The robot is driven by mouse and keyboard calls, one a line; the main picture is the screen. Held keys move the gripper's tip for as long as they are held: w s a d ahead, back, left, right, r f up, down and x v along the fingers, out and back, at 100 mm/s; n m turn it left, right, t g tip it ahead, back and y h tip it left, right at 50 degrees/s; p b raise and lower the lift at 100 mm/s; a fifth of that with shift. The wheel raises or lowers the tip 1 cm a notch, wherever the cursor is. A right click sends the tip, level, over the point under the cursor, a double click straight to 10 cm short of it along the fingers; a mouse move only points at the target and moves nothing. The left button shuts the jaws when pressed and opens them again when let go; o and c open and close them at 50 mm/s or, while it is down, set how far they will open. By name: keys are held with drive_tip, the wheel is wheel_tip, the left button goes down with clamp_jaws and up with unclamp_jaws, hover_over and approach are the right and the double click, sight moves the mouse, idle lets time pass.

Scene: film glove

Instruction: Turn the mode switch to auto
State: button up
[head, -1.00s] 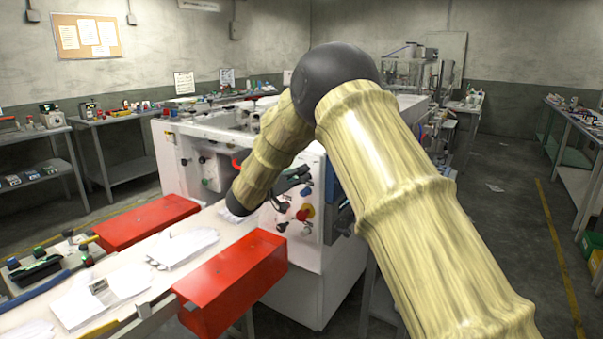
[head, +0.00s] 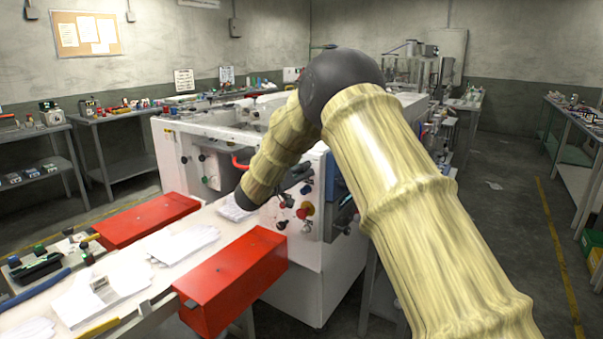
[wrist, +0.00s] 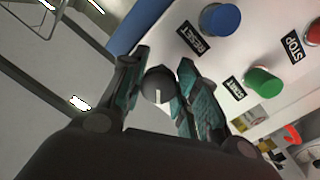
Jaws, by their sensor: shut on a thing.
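The mode switch appears to be the round black knob (wrist: 159,84) with a white pointer line in the wrist view. The line points down in that picture. My gripper (wrist: 163,74) has a finger on each side of the knob and is shut on it. Any label or position marks for the knob are hidden or out of view, so I cannot tell its setting. In the head view my arm covers part of the white machine's control panel (head: 308,235), and the knob cannot be made out there.
A blue button (wrist: 220,19) by a RESET label, a green button (wrist: 263,82) by START and a red button (wrist: 314,33) by STOP sit near the knob. Red guards (head: 232,278) flank the conveyor, where white gloves (head: 183,243) lie. Open floor is at the right.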

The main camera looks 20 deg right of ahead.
drive_tip(key=shift+m, duration=0.3)
drive_tip(key=m+b, duration=0.1)
drive_tip(key=m, duration=0.2)
drive_tip(key=shift+f, duration=0.2)
drive_tip(key=m+b, duration=0.3)
drive_tip(key=m, duration=0.2)
drive_tip(key=shift+y, duration=0.4)
drive_tip(key=m+b, duration=0.3)
drive_tip(key=m, duration=0.1)
drive_tip(key=shift+a+m, duration=0.1)
drive_tip(key=shift+m, duration=0.2)
drive_tip(key=shift+r+m+t+y+b, duration=0.1)
drive_tip(key=shift+m+t+y+b, duration=0.3)
drive_tip(key=shift+m+b, duration=1.3)
drive_tip(key=shift+w, duration=0.1)
drive_tip(key=o, duration=1)
drive_tip(key=shift+r, duration=0.15)
drive_tip(key=shift+a, duration=0.1)
